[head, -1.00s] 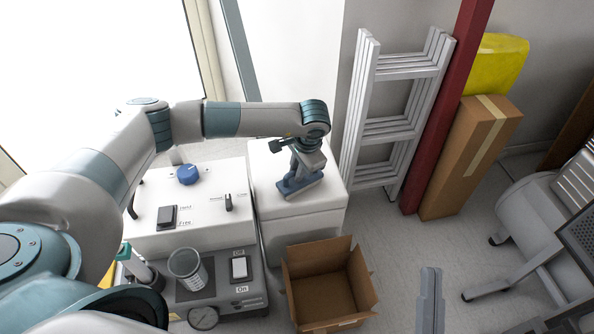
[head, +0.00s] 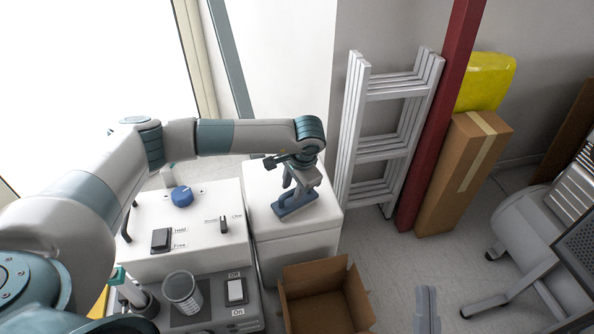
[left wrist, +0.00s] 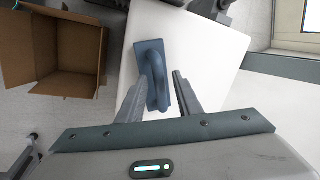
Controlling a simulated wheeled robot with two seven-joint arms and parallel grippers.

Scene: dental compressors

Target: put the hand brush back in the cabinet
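The hand brush (head: 296,206) is a blue-grey block with a raised loop handle. It lies on top of a white box-shaped cabinet (head: 262,215). The left wrist view also shows the brush (left wrist: 153,62), its handle toward the camera. My left gripper (head: 300,183) is above the brush. In the left wrist view its fingers (left wrist: 156,90) are apart, one on each side of the handle, with gaps visible. A grey part that appears to be my right gripper (head: 427,308) is at the bottom edge of the head view; its opening is unclear.
An open cardboard box (head: 322,298) stands on the floor in front of the cabinet. A white unit with a blue knob (head: 182,196) is to the left. A folded ladder (head: 385,145), red post (head: 440,115) and tall carton (head: 463,175) stand behind on the right.

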